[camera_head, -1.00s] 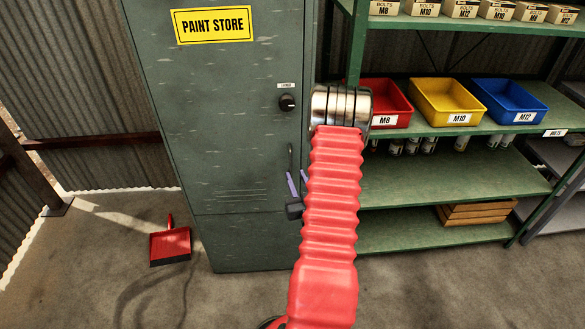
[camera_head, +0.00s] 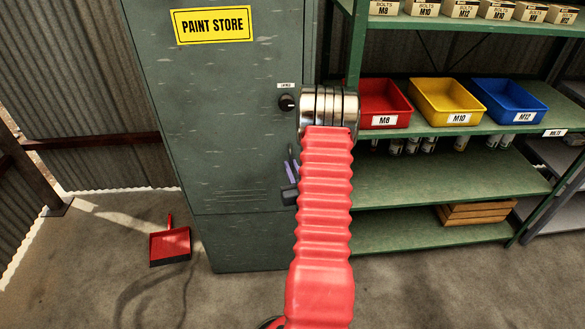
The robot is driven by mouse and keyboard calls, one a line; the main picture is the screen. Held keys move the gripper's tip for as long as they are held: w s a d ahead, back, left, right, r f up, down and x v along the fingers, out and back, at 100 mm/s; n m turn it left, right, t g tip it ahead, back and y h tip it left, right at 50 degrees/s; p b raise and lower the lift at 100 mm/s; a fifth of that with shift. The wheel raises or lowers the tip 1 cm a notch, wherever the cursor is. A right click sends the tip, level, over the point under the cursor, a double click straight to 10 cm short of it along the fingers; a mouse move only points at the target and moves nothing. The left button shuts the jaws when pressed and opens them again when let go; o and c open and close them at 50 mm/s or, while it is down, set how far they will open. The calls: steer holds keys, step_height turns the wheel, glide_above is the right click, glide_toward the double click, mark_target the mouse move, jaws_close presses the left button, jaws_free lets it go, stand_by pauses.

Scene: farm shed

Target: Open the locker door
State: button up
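The green metal locker (camera_head: 225,120) stands left of centre with a yellow PAINT STORE sign (camera_head: 212,24) on its door. The door looks shut. A round black knob (camera_head: 286,103) sits near the door's right edge under a small white label. A slim dark upright piece, perhaps the handle, shows lower down, just above my gripper. My gripper (camera_head: 292,172) is at the door's right edge below the knob. Its purple fingers show beside my red arm, and part of it is hidden behind the arm. I cannot tell if it touches the door or how far its fingers are apart.
Green shelving (camera_head: 430,180) stands right of the locker with a red bin (camera_head: 384,100), a yellow bin (camera_head: 445,98) and a blue bin (camera_head: 508,98). A red dustpan (camera_head: 170,243) lies on the floor to the left. The floor in front of the locker is clear.

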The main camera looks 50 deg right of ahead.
jaws_close()
steer(key=shift+d, duration=0.1)
steer(key=shift+a, duration=0.2)
steer(key=shift+a, duration=0.1)
